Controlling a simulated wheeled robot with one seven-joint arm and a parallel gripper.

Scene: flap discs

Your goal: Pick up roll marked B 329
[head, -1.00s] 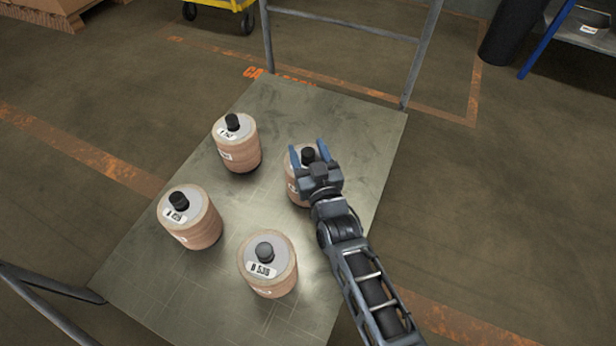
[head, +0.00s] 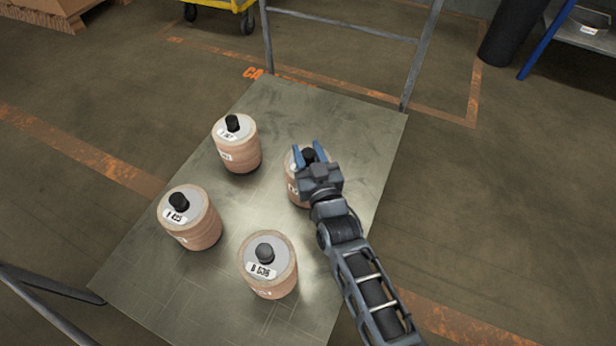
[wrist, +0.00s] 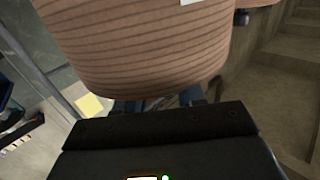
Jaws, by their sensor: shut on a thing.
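A tan ribbed roll (head: 292,191) with a black knob on top stands on the right of the platform in the head view, partly hidden by my gripper. My gripper (head: 308,154) is shut on that roll's black knob from above. The marking on this roll cannot be read, so I cannot tell whether it is B 329. The wrist view shows a roll's ribbed side (wrist: 140,45) close up, with the edge of a white label. The roll appears upright at platform height.
Three similar rolls stand apart on the grey platform (head: 340,110): a front one (head: 268,280) with a label like B 536, a left one (head: 195,228) and a back one (head: 240,155). A metal rail (head: 345,28) rises at the far edge.

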